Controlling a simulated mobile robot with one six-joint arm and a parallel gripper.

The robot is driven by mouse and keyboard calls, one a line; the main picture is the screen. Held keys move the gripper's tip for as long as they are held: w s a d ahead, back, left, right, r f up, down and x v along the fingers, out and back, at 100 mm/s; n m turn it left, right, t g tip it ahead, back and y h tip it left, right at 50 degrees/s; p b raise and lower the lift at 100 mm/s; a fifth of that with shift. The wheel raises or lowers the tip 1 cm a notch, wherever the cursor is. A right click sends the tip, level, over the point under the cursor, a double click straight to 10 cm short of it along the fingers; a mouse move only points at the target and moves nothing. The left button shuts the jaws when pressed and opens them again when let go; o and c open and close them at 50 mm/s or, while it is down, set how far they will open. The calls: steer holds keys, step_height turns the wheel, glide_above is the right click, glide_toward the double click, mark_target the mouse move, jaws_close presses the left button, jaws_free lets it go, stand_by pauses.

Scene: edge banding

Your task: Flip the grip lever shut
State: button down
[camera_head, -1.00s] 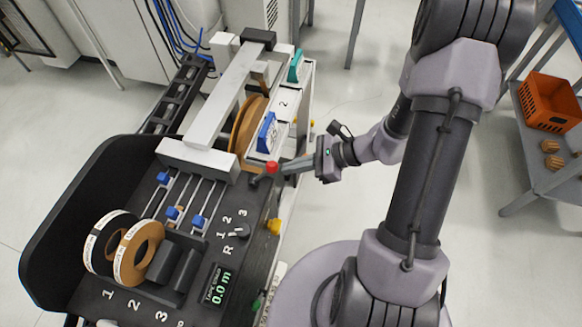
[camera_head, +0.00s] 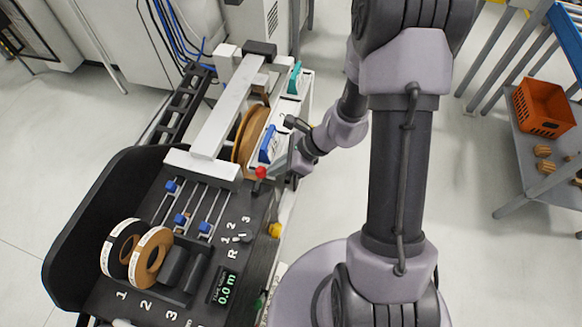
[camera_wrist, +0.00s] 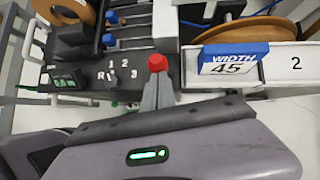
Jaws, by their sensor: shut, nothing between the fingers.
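The grip lever's red knob (camera_head: 261,172) is at the right edge of the black machine deck, near the lower end of the white bridge. It stands on a short dark stem, which looks roughly upright. The red knob also shows large in the wrist view (camera_wrist: 156,62), directly ahead of the fingertips. My gripper (camera_wrist: 157,92) is shut with nothing in it, its grey fingers pointing at the knob and overlapping its lower edge in the picture. They are at or very near the knob; contact cannot be told. The lever's stem is hidden in the wrist view.
A blue "WIDTH 45" tag (camera_wrist: 232,58) and a white numbered panel (camera_wrist: 292,62) are close on the right in the wrist view. A selector knob (camera_head: 243,236) and a yellow knob (camera_head: 274,230) are nearby. Open floor (camera_head: 440,190) lies to the right.

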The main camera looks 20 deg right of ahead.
steer(key=a+p, duration=0.1)
steer(key=w+a+r+g+h+p, duration=0.1)
steer(key=p, duration=0.1)
steer(key=w+a+r+h+p, duration=0.1)
steer(key=p, duration=0.1)
steer(key=shift+w+a+g, duration=0.2)
steer(key=shift+a+g, duration=0.05)
steer(key=shift+g, duration=0.15)
steer(key=w+a+f+p, duration=0.1)
steer(key=w+a, duration=0.4)
steer(key=a, duration=0.1)
steer(key=shift+a+f, duration=0.2)
step_height(320, 180, up, 13)
steer(key=d+p, duration=0.2)
steer(key=p, duration=0.3)
steer(key=shift+w+d+p, duration=0.3)
steer(key=shift+d, duration=0.05)
